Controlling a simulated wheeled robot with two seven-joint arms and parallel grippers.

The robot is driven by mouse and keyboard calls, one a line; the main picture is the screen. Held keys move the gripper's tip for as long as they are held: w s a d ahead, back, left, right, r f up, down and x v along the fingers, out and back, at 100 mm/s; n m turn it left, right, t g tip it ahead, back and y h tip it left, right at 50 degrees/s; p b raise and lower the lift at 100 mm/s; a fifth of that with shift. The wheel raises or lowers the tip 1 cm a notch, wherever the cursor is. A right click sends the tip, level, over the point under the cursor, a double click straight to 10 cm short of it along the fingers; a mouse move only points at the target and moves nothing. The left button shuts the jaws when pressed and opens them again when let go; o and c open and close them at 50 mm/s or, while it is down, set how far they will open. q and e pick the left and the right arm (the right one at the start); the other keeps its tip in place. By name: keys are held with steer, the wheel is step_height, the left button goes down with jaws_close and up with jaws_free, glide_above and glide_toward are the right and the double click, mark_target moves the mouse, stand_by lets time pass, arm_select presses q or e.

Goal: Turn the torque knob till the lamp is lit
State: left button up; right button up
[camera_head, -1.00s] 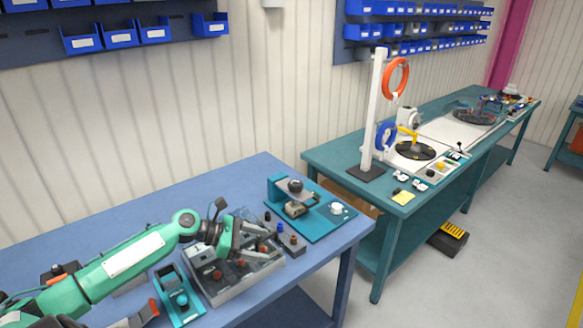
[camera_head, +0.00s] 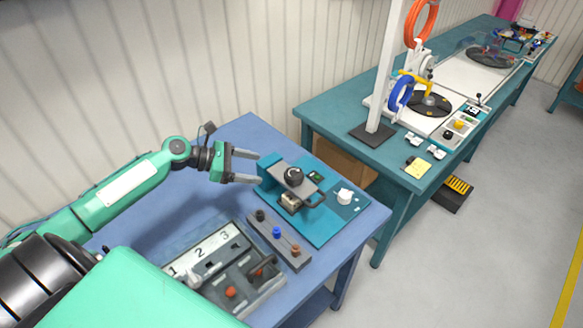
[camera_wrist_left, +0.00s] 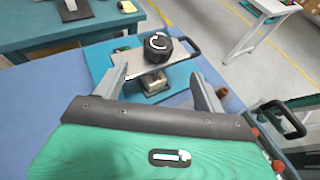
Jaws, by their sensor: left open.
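The torque knob (camera_head: 294,176) is a round black knob on top of a grey plate of a small device on a teal base board (camera_head: 318,229). In the left wrist view the knob (camera_wrist_left: 158,45) shows a white curved mark on its top. A small dark panel with a green patch (camera_head: 316,176) sits beside the knob; I cannot tell whether it is the lamp. My left gripper (camera_head: 258,166) is open and empty, just left of the device. In the left wrist view its fingers (camera_wrist_left: 158,82) spread either side of the device, short of the knob. My right gripper is not in view.
A grey strip with several coloured knobs (camera_head: 278,236) and a tray marked 1, 2, 3 (camera_head: 215,250) lie in front on the blue table (camera_head: 248,133). A white cup-like part (camera_head: 345,196) stands on the teal board. A teal bench (camera_head: 310,112) with reels stands behind.

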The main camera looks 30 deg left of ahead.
mark_target(290, 173)
arm_select(q)
steer(key=p+x, duration=0.4)
steer(key=x, duration=0.7)
steer(key=shift+w+d, duration=0.15)
steer(key=shift+w, duration=0.05)
steer(key=shift+w+d+f, duration=0.25)
steer(key=shift+d+f, duration=0.05)
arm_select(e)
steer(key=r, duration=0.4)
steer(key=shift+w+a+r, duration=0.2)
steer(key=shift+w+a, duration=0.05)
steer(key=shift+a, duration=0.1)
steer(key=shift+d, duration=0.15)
arm_select(q)
steer(key=c, duration=1)
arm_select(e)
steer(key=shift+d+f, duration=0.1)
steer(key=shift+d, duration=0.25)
